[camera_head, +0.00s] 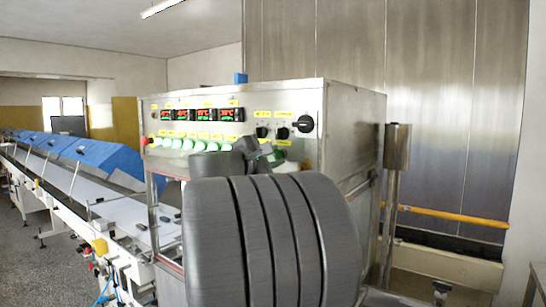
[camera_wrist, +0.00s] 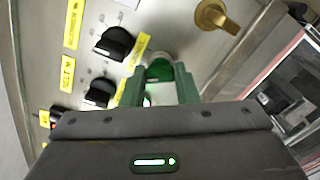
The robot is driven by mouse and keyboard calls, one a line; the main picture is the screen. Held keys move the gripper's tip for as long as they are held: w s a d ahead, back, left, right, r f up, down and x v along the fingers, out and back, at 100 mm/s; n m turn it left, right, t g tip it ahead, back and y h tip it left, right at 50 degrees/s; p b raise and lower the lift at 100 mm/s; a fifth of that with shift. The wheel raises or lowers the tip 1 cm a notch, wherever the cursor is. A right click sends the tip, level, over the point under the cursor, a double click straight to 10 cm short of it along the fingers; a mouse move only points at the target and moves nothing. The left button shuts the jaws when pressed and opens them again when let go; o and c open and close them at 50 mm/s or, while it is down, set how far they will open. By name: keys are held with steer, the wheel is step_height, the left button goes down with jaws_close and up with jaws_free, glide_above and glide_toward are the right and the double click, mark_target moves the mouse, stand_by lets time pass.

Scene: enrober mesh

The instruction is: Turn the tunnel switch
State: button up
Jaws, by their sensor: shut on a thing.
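The tunnel switch appears to be the round green-lit switch (camera_wrist: 159,70) on the metal control panel (camera_wrist: 60,20); its label cannot be read here. In the wrist view it sits between the tips of my gripper (camera_wrist: 160,76), which is shut on it. In the head view my gripper (camera_head: 265,153) is at the lower right part of the panel, below two black knobs (camera_head: 282,133). My arm and gripper hide the switch there. I cannot tell which way the switch is turned.
Two black rotary knobs (camera_wrist: 114,43) with yellow labels are close to the left of my gripper. A row of green-lit buttons (camera_head: 188,145) runs to the left under red-green displays (camera_head: 204,114). A conveyor (camera_head: 110,200) extends left.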

steer(key=shift+f, duration=0.1)
steer(key=o, duration=1)
steer(key=b+v, duration=0.3)
steer(key=v, duration=1)
steer(key=shift+s+a+b, duration=0.25)
steer(key=shift+s+b, duration=0.1)
steer(key=shift+b, duration=0.05)
steer(key=shift+w, duration=0.1)
steer(key=p+x, duration=0.4)
steer(key=x, duration=0.9)
steer(key=shift+w+d, duration=0.25)
steer(key=shift+w, duration=0.05)
